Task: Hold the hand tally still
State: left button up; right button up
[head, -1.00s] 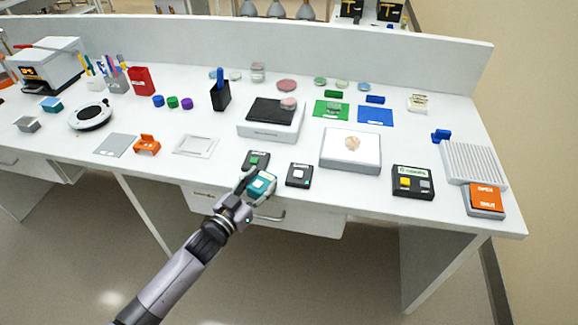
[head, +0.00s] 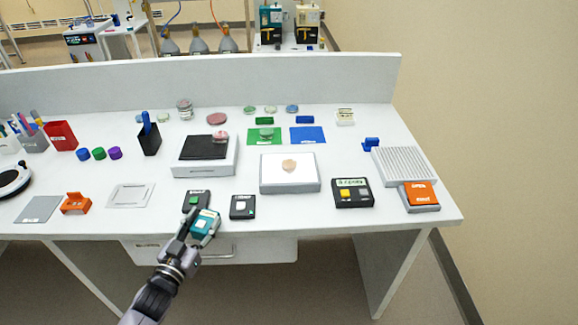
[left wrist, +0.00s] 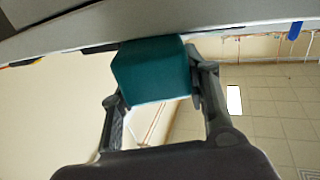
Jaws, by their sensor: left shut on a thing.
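The hand tally is a small teal block with a pale face (head: 205,224), near the front edge of the white table. My left gripper (head: 192,230) is shut on it, coming from the lower left. In the left wrist view the teal tally (left wrist: 152,72) sits between the two dark fingers (left wrist: 158,95), which grip its sides. The tally's pale face does not show in that view. My right gripper is in neither view.
A black box with a green button (head: 196,199) lies just behind the tally, and a black box with a white button (head: 243,207) is to its right. A drawer (head: 225,250) is under the table edge. The table (head: 330,225) has free room along its front right.

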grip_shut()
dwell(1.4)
